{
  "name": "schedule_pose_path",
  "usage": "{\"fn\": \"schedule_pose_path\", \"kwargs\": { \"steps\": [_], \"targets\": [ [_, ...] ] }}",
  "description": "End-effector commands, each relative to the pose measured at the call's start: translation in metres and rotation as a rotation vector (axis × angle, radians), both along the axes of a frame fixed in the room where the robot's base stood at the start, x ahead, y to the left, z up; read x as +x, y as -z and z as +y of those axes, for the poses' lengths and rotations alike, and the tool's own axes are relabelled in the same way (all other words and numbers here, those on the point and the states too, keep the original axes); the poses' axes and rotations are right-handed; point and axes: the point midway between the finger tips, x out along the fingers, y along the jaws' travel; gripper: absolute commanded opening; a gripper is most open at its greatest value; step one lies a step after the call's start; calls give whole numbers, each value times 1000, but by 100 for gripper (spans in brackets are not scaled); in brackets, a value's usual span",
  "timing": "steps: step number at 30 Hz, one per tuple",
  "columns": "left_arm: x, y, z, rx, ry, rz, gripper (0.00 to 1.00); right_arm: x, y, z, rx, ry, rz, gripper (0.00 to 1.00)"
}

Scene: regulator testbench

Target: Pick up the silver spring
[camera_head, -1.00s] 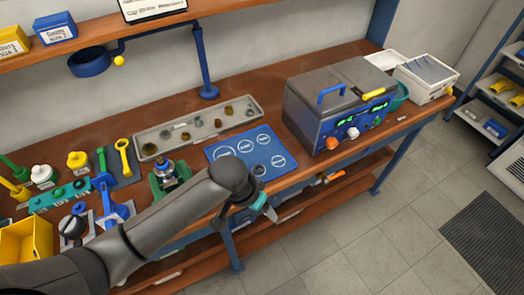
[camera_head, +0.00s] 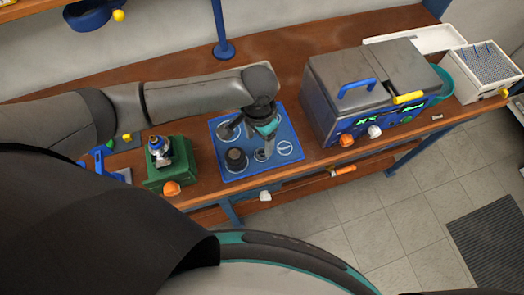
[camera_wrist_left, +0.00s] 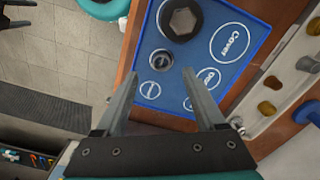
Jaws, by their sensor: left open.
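My left gripper (camera_head: 266,146) is over the blue mat (camera_head: 287,125), open and empty. In the left wrist view, its two fingers (camera_wrist_left: 160,75) point at the mat's printed circles. A small round grey part (camera_wrist_left: 161,60) sits in a circle on the mat and shows between the fingertips. It looks ring-like from above; I cannot tell for sure that it is the silver spring. A larger dark part with a hexagonal top (camera_wrist_left: 181,20) sits beside it. My right gripper is not in view.
The grey parts tray (camera_wrist_left: 290,95) with brass and grey pieces lies beside the mat; my left arm hides it in the head view. A green fixture (camera_head: 167,170) stands left of the mat. A grey test box (camera_head: 370,85) stands to the right.

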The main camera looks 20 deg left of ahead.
Motion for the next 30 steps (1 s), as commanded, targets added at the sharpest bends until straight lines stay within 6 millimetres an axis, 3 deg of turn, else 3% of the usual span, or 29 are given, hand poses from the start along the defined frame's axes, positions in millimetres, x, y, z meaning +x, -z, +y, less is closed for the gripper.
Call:
{"fn": "schedule_pose_path", "kwargs": {
  "steps": [3,9,21,30],
  "targets": [
    [0,17,0,1,0,0,72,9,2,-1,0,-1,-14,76],
    [1,27,0,0,0,0,72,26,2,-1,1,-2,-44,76],
    [4,72,-1,-1,0,-1,72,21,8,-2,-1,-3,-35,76],
    [5,75,-1,-1,1,-2,72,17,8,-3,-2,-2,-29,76]
  ]
}}
